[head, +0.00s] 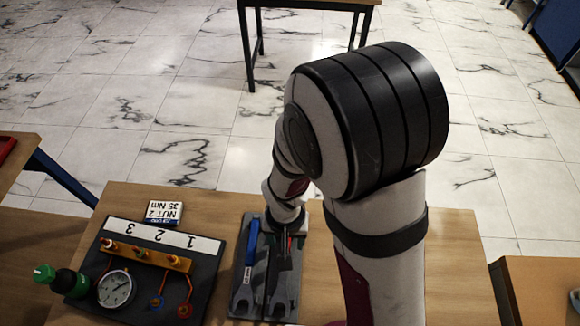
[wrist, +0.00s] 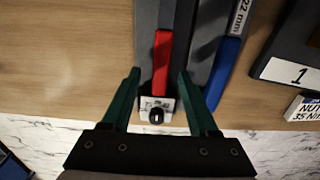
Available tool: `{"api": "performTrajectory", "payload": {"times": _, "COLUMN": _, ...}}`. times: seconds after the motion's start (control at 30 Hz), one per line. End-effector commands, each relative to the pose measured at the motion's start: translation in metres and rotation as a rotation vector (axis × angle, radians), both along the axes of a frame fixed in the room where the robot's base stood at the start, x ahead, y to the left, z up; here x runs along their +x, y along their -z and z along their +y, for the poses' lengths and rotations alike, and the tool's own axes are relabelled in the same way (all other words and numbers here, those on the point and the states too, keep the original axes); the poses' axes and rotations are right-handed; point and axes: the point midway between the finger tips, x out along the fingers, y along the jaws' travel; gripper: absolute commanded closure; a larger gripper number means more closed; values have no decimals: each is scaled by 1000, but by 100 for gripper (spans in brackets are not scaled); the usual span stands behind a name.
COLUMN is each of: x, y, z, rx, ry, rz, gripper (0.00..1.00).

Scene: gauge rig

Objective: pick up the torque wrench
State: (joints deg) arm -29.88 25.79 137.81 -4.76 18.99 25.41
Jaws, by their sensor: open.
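The tool with the red handle (wrist: 162,60), which I take for the torque wrench, lies on the dark grey tray (wrist: 147,20) in the wrist view. A pale label plate with a black knob (wrist: 156,116) is at its near end. My gripper (wrist: 157,75) is open, with one green finger on each side of the red handle and no visible grip on it. I cannot tell how far above it the fingertips are. In the head view my arm hides much of the gripper, and a bit of the red handle (head: 285,242) shows below it.
A blue-handled tool (wrist: 222,75) marked 22 mm lies close to the right finger in the wrist view. In the head view the gauge board (head: 206,285), with a round dial (head: 116,289) and a green-capped bottle (head: 62,279), stands left of the tray. A NUT 2 sign (head: 163,211) stands behind it.

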Motion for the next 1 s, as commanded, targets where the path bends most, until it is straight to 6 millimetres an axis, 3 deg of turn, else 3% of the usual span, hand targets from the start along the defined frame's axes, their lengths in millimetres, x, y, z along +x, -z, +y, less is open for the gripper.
{"api": "performTrajectory", "payload": {"times": 0.17, "x": 0, "y": 0, "z": 0, "rx": 0, "ry": 0, "rz": -1, "gripper": 42}}
{"api": "performTrajectory", "payload": {"times": 0.5, "x": 0, "y": 0, "z": 0, "rx": 0, "ry": -1, "rz": -1, "gripper": 100}}
{"api": "performTrajectory", "payload": {"times": 1.0, "x": 0, "y": -1, "z": 0, "rx": 0, "ry": -1, "rz": -1, "gripper": 100}}
